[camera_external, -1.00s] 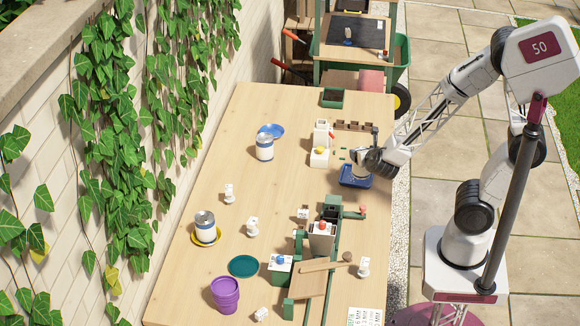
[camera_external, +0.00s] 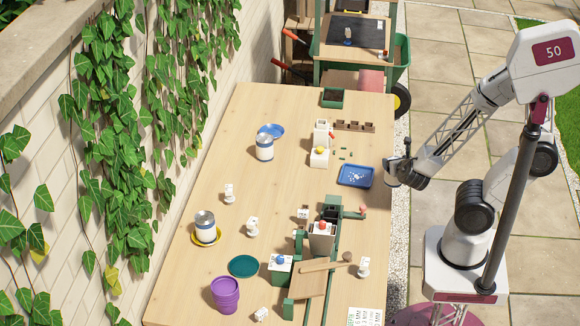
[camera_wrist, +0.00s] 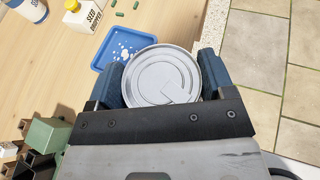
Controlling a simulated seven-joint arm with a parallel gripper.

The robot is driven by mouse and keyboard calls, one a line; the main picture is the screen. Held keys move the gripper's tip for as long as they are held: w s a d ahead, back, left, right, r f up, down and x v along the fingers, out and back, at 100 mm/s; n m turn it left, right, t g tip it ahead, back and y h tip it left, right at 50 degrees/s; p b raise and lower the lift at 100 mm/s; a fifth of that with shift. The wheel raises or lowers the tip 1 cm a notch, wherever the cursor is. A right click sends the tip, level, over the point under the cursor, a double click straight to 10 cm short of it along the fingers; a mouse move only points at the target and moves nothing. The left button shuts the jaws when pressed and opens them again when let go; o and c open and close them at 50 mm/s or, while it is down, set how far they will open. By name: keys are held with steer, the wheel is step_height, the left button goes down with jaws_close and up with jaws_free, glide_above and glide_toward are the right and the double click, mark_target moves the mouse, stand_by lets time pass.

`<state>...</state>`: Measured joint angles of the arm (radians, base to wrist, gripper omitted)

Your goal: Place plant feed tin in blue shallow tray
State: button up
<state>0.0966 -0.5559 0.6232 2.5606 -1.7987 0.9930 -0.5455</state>
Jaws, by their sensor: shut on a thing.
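The blue shallow tray (camera_external: 343,183) lies flat near the table's right edge, with scattered small white bits in it. It also shows in the wrist view (camera_wrist: 101,61), partly covered by the tin. My gripper (camera_external: 392,170) is just right of the tray, at the table's right edge. It is shut on a round metal tin (camera_wrist: 160,75), whose grey ringed end faces the wrist camera.
A white block marked seed dropper (camera_wrist: 84,18) stands left of the tray, with green capsules (camera_wrist: 120,14) nearby. A blue-and-white tin (camera_external: 264,148) stands by a blue saucer; another tin (camera_external: 205,228) is on a yellow saucer. Green-framed equipment (camera_external: 333,209) stands in front of the tray.

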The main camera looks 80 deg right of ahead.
steer(key=shift+w, duration=0.1)
steer(key=w+d, duration=0.3)
steer(key=w, duration=0.4)
steer(key=w+d+f, duration=0.1)
steer(key=w+d, duration=0.3)
steer(key=w, duration=0.3)
steer(key=shift+d+f, duration=0.2)
steer(key=shift+d, duration=0.1)
steer(key=shift+f, duration=1.75)
steer(key=shift+f, duration=0.2)
steer(key=o, duration=1.1)
steer(key=shift+a+r, duration=0.1)
steer(key=shift+r, duration=0.1)
